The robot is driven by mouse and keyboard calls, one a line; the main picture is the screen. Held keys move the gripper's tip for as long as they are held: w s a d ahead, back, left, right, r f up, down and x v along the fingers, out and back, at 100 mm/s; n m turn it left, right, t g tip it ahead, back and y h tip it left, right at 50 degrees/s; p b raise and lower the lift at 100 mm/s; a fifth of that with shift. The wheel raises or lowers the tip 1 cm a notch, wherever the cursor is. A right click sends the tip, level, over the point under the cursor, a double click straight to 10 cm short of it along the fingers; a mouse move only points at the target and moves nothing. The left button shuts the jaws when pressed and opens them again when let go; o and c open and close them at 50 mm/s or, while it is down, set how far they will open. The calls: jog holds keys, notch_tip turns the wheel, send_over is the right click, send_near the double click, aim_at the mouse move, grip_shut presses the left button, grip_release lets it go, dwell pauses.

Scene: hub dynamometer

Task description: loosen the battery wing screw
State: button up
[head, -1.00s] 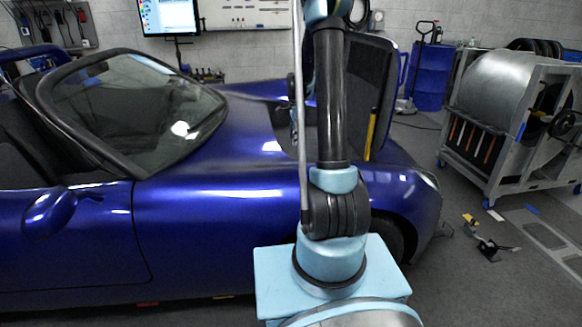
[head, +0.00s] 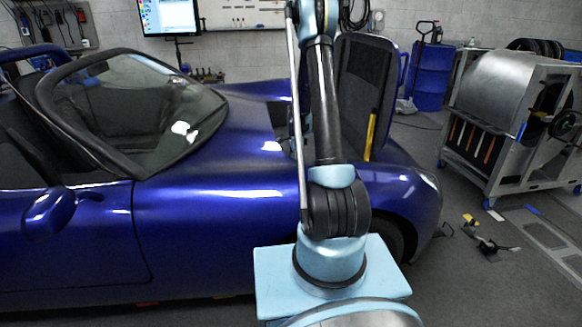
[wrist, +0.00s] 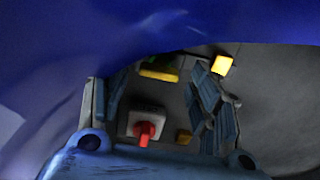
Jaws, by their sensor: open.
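In the wrist view, a red knob-like part (wrist: 145,131) stands on a small pale block (wrist: 133,119). It may be the battery wing screw, but I cannot tell for sure. My gripper (wrist: 155,95) is open, with one finger to the left of the red part and the other to the right. The red part shows between the fingers, apart from both; its depth from them is unclear. In the head view, my arm rises in front of the blue car (head: 230,200), and my gripper cannot be made out there.
Blue bodywork (wrist: 150,35) fills the top of the wrist view. Yellow parts (wrist: 222,66) lie in the dark bay. In the head view, a raised panel (head: 358,95) stands behind my arm. A metal cart (head: 510,120) stands at right, with small items (head: 485,240) on the floor.

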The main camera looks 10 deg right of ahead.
jog(key=shift+f, duration=0.2)
grip_shut()
dwell(0.4)
